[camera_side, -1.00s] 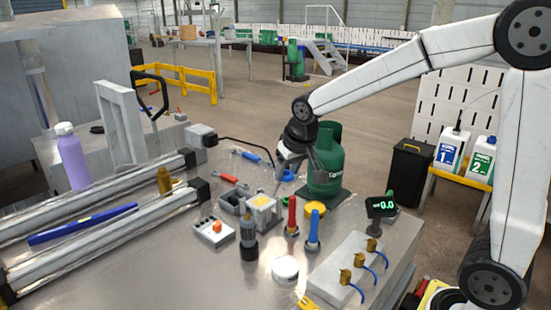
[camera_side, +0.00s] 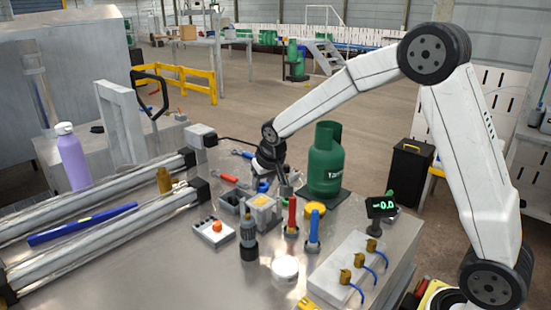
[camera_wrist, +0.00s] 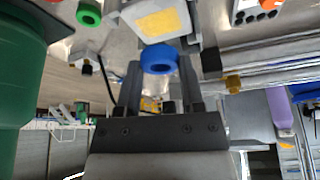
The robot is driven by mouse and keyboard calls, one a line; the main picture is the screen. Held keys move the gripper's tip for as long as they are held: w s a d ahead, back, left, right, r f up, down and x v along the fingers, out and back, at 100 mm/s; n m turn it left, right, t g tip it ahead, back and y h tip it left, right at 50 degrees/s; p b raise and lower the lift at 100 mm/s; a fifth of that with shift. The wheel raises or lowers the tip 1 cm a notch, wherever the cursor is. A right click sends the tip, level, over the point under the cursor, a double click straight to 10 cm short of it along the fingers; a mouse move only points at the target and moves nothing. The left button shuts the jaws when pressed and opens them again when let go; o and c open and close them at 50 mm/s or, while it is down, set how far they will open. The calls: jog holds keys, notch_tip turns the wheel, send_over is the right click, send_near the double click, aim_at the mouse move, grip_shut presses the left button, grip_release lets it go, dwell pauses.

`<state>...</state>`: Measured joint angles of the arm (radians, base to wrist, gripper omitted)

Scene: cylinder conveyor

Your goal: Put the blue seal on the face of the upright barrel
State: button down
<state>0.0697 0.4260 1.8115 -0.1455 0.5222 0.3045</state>
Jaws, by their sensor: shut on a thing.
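My gripper (camera_side: 267,184) is low over the bench, left of the green cylinder. In the wrist view its two fingers (camera_wrist: 159,78) are shut on the blue seal (camera_wrist: 159,51), a thick ring held at the fingertips. A smaller grey upright piece (camera_side: 248,232) stands in a dark holder nearer the front. I cannot tell which is the barrel.
A pale box with a yellow top (camera_side: 262,202) lies close to the gripper. Red (camera_side: 292,215) and blue (camera_side: 314,230) upright tools, a yellow ring (camera_side: 316,207) and a white round tub (camera_side: 285,268) crowd the bench. Conveyor rails (camera_side: 100,240) run along the left.

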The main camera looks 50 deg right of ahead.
aim_at(264, 187)
jog(key=shift+w+f, duration=0.3)
jog(key=shift+f, duration=1.55)
jog(key=shift+f, duration=0.15)
jog(key=shift+c, duration=1.1)
grip_release()
jog(key=shift+v, duration=1.05)
jog(key=d+v, duration=0.1)
jog(key=v, duration=0.9)
jog(key=shift+a, duration=0.45)
